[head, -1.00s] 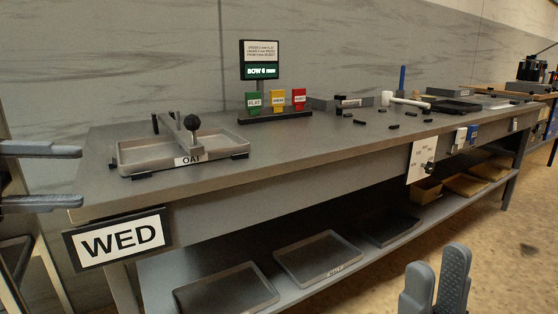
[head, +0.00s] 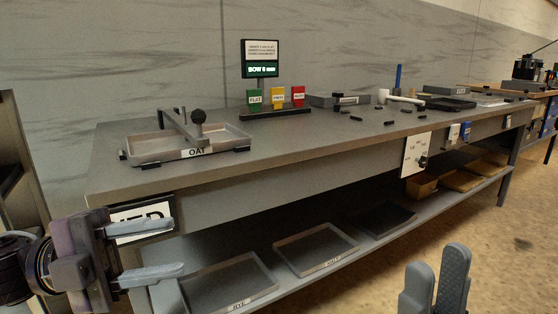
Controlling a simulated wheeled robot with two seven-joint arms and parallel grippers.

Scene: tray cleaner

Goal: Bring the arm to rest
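My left gripper (head: 162,252) is at the lower left, in front of the bench's left end, below the tabletop. Its two fingers are spread apart with nothing between them. Its upper finger covers part of the WED sign (head: 150,211). My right gripper (head: 435,285) is at the bottom right over the floor. Its two fingertips point up and stand close together; whether there is a gap between them lower down is cut off. The grey tray labelled OAT (head: 150,157) lies on the bench's left part, with a bar and black knob (head: 198,117) across it.
The grey bench (head: 290,150) runs from left to far right. Its lower shelf holds trays, one labelled RYE (head: 240,303). Green, yellow and red tags (head: 278,96) stand under a BOW 6 mm display (head: 260,70). Open floor (head: 500,255) lies at the right.

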